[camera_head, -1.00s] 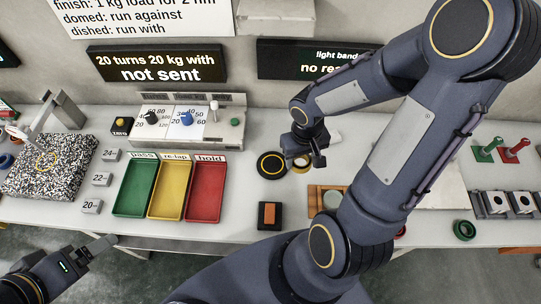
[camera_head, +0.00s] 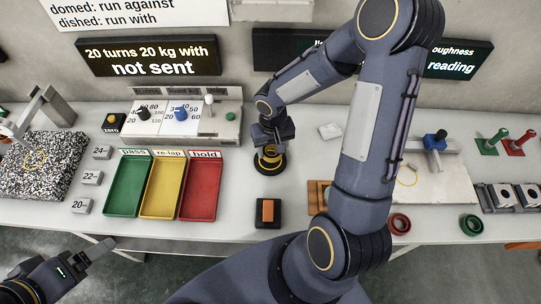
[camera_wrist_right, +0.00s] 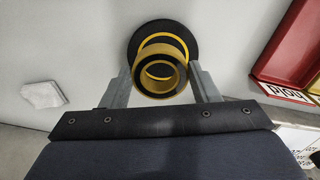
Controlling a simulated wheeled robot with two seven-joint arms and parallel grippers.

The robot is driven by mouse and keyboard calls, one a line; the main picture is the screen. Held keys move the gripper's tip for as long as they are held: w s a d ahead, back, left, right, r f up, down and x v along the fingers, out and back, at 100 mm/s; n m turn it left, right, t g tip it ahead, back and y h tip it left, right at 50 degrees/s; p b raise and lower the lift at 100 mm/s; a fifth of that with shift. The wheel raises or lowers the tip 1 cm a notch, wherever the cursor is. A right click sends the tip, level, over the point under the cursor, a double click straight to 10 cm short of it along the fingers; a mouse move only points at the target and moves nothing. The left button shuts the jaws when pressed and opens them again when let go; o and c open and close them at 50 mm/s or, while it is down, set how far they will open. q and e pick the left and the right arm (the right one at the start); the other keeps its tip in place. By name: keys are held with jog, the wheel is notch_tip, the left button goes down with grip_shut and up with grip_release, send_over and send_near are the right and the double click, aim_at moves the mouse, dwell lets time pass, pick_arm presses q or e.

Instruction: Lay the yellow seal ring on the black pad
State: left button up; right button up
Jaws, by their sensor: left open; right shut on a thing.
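My right gripper (camera_head: 269,149) is shut on the yellow seal ring, and in the right wrist view the ring (camera_wrist_right: 141,78) sits between its two fingers. The black pad (camera_wrist_right: 137,33) is a round disc with a yellow circle. In that view the ring covers the lower part of the pad and sits a little low of its middle. In the head view the pad (camera_head: 269,170) lies on the bench just below the right gripper. I cannot tell whether ring and pad touch. My left gripper (camera_head: 98,254) is open and empty at the lower left, off the bench front.
Green, yellow and red trays (camera_head: 201,186) stand left of the pad. A black block with an orange top (camera_head: 268,212) lies in front of it. A white piece (camera_head: 330,131) lies to its right. Red (camera_head: 399,224) and green rings (camera_head: 470,224) lie further right.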

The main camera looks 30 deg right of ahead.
jog(key=shift+w+a+f, duration=0.1)
jog(key=shift+w+f, duration=0.1)
jog(key=shift+f, duration=0.25)
jog(key=shift+w+f+b, duration=0.15)
jog(key=shift+f+b, duration=1.1)
jog(key=shift+f, duration=0.25)
jog(key=shift+f, duration=0.15)
jog(key=o, duration=1)
